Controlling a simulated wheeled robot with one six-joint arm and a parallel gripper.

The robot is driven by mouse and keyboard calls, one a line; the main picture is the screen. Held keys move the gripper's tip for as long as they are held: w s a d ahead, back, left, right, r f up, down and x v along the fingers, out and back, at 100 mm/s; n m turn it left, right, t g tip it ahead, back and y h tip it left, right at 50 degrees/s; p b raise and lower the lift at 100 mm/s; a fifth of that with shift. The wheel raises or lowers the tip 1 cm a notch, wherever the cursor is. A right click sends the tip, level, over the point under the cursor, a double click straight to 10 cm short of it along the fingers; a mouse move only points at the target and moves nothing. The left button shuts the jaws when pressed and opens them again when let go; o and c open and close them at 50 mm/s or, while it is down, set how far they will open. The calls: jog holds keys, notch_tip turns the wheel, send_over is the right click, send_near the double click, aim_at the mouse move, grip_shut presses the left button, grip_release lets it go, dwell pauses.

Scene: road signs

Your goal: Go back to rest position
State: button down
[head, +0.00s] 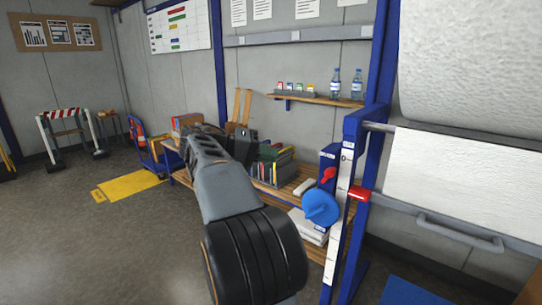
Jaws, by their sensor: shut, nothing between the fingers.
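My gripper (247,134) shows at the far end of my arm, in the middle of the head view. It is dark, small in the picture and seen partly from behind my arm. Its fingers are shut, with nothing seen between them. It appears in front of the wooden bench (288,192) and the items on it, apart from them as far as I can tell. My arm hides part of the bench.
A blue post with a white scale (338,215), a blue wheel (320,206) and a red slider (359,193) stands right of my arm. A large white roll (470,60) hangs at right. A blue cart (146,148) stands left.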

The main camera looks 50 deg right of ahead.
dwell(0.4)
jog(key=w+a+f+n+t+y+p, duration=0.15)
jog(key=a+f+n+t, duration=0.25)
jog(key=f, duration=0.4)
jog(key=w+a+f+n+t+y+b, duration=0.1)
jog(key=w+a+f+n+t+y, duration=0.25)
jog(key=f, duration=0.45)
jog(key=s+a+f+n+t+y+p, duration=0.1)
jog(key=s+a+f+y, duration=0.1)
jog(key=a, duration=0.5)
jog(key=s+a+f+n+t+y+p, duration=0.1)
jog(key=s+a+f+t+y, duration=0.1)
jog(key=a, duration=0.6)
jog(key=s+a+f+n+t+y+p, duration=0.1)
jog(key=s+a+f+n+t+y, duration=0.1)
jog(key=a, duration=0.6)
jog(key=shift+s+y, duration=0.3)
jog(key=shift+s, duration=0.3)
jog(key=shift+t, duration=0.25)
